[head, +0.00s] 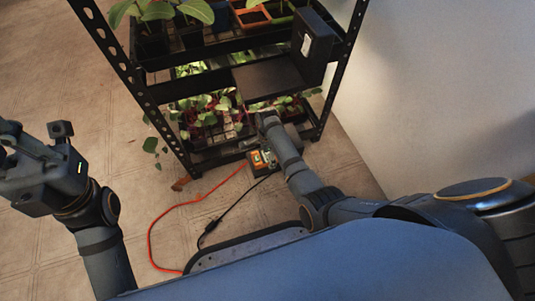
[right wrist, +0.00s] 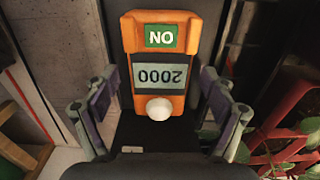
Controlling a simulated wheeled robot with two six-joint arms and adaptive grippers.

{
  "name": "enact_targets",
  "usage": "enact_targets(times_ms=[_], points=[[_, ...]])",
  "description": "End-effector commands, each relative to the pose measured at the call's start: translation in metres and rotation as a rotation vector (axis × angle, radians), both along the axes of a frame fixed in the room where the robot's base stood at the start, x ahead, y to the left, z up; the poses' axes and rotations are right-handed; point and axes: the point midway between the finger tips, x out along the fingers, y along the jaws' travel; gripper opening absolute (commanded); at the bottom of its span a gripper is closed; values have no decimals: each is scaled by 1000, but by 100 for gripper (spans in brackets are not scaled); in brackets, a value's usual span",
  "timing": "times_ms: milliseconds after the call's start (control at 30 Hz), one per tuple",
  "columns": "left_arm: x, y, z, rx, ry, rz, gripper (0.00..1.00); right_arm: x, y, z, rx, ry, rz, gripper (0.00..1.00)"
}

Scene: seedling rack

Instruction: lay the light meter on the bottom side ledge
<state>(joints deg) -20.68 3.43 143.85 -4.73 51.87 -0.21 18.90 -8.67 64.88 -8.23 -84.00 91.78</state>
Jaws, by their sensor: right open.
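The light meter (right wrist: 160,75) is orange with a grey display and a green label, both reading upside down in the right wrist view. It lies between the fingers of my right gripper (right wrist: 160,105), which is open with a gap on each side of it. A dark surface shows under the meter. The bottom side ledge is hard to make out there, partly hidden by my arm. My left gripper (head: 35,150) is away at the left, apparently holding nothing.
The black rack (head: 125,75) carries potted seedlings on its shelves. A dark upright box (head: 312,46) stands on a higher black ledge (head: 268,80). A red cord (head: 152,232) and a black cord (head: 225,212) lie on the floor. The tiled floor at left is clear.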

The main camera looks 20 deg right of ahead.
Motion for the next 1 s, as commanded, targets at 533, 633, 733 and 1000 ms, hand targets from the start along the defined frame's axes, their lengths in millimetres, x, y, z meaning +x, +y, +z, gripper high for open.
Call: enact_targets(times_ms=[533,633,733,1000], points=[[-5,5,58,-25,-18,-25,0,0,0,79,0,0,1,84],[-5,5,56,-20,-18,-29,0,0,0,78,0,1,1,84],[-4,4,54,-19,-15,-29,0,0,0,77,0,1,1,84],[-3,4,53,-18,-9,-28,0,0,0,77,0,0,1,84]])
